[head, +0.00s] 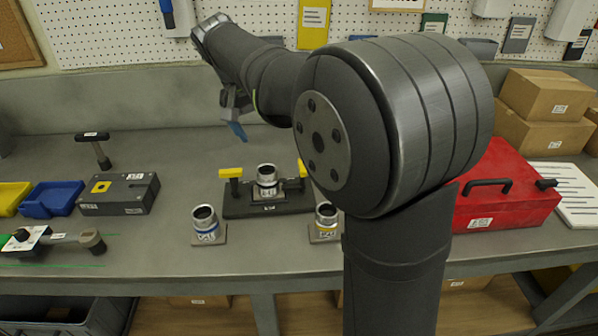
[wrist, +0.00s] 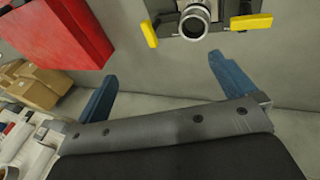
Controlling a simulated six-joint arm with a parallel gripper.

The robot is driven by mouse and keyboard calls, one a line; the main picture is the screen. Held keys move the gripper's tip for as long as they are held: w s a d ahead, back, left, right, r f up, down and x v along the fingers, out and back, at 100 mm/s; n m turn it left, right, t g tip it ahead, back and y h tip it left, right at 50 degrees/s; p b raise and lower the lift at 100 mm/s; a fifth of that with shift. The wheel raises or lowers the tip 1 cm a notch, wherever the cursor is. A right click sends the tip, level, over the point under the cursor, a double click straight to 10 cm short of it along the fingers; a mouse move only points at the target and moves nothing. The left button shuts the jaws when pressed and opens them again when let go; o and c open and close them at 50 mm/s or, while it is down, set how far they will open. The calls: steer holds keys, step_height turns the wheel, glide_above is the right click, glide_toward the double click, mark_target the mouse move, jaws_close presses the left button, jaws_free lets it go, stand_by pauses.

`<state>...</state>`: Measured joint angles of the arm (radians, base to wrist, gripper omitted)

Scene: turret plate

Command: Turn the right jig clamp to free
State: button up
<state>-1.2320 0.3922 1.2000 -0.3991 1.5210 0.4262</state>
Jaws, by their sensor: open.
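A dark jig plate (head: 234,211) stands mid-bench with a silver turret (head: 266,180) at its centre; the turret also shows in the wrist view (wrist: 194,20). The right jig clamp (head: 302,170) has a yellow handle, partly hidden by my arm in the head view. In the wrist view that handle (wrist: 149,34) is on the left, slanted. The left clamp's yellow handle (head: 232,172) lies crosswise, and appears at the right in the wrist view (wrist: 251,22). My gripper (wrist: 163,67) is open and empty, with blue fingers, above the bench and apart from the jig; it also shows in the head view (head: 237,131).
A red toolbox (head: 500,190) is at the right. A dark grey box (head: 118,195) and blue bin (head: 51,198) are at the left.

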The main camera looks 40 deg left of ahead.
steer(key=shift+s+r, duration=0.1)
steer(key=shift+r, duration=0.15)
steer(key=shift+c, duration=0.2)
